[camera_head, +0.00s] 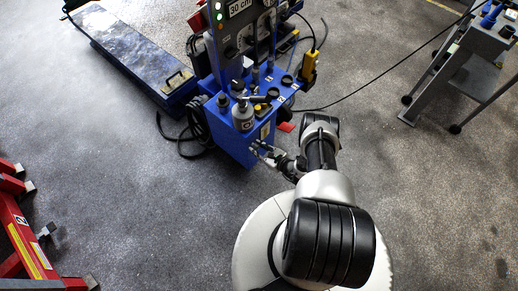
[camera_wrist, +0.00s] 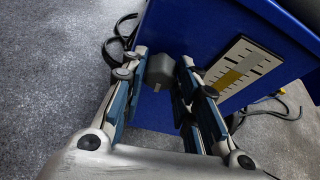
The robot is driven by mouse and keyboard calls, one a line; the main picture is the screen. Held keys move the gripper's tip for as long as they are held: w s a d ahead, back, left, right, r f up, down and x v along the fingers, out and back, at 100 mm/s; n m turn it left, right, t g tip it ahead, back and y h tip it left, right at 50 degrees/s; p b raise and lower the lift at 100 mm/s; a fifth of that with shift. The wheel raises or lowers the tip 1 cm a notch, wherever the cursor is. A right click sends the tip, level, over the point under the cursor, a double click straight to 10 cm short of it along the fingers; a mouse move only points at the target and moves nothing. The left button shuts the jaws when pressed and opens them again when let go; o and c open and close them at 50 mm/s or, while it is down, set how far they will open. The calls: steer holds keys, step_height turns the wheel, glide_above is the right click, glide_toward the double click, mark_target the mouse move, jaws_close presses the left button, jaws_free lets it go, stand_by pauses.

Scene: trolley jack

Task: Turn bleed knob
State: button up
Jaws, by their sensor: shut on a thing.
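The bleed knob (camera_wrist: 160,69) is a dark grey block on the side of the blue unit (camera_wrist: 195,30), to the left of a white scale plate (camera_wrist: 240,68). My gripper (camera_wrist: 157,72) has one finger on each side of the knob and is shut on it. In the head view my gripper (camera_head: 263,149) reaches the lower front side of the blue unit (camera_head: 234,146). The knob is hidden there by the fingers, and its turn angle cannot be told.
A grey bottle (camera_head: 243,116) and several small fittings stand on top of the unit. Black cables (camera_head: 190,133) lie on the floor at its left. A blue platform (camera_head: 130,52) is at the back left, a red frame (camera_head: 22,237) at the front left, and a grey trolley (camera_head: 470,72) at the right.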

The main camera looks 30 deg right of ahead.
steer(key=shift+h, duration=0.3)
steer(key=n, duration=0.1)
steer(key=n+t+h, duration=0.1)
steer(key=n, duration=0.1)
steer(key=shift+s+a+f, duration=0.1)
steer(key=shift+a+f, duration=0.05)
steer(key=shift+a, duration=0.05)
steer(key=shift+f+n+t+h+b, duration=0.1)
steer(key=shift+n+t+h+b, duration=0.5)
steer(key=shift+n+h+b, duration=0.45)
steer(key=shift+n, duration=0.55)
steer(key=o, duration=1.1)
steer(key=shift+c, duration=0.2)
